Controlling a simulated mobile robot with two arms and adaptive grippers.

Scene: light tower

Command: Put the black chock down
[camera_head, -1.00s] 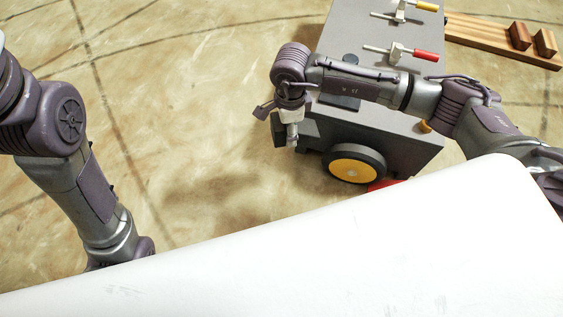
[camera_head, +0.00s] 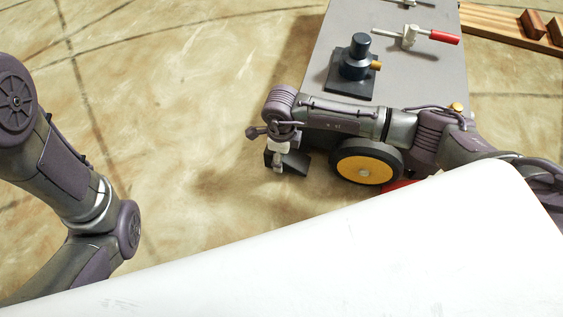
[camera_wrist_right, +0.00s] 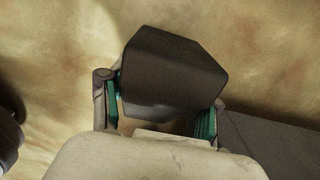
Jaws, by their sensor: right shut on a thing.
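The black chock (camera_head: 294,163) is held in my right gripper (camera_head: 279,161), just left of the cart's yellow wheel and apart from it. In the right wrist view the black chock (camera_wrist_right: 172,72) sits between the two fingers of my right gripper (camera_wrist_right: 157,112), with a green pad on each side of it. From these views I cannot tell whether the chock touches the floor. My left arm comes in at the left, but its gripper is hidden behind my white body.
The grey cart (camera_head: 310,75) carries a black post fitting (camera_head: 357,62) and a red-handled clamp (camera_head: 425,37). Its yellow wheel (camera_head: 364,166) has a red piece (camera_head: 400,186) beside it. A wooden rack (camera_head: 500,28) lies at the upper right. The floor left of the cart is clear.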

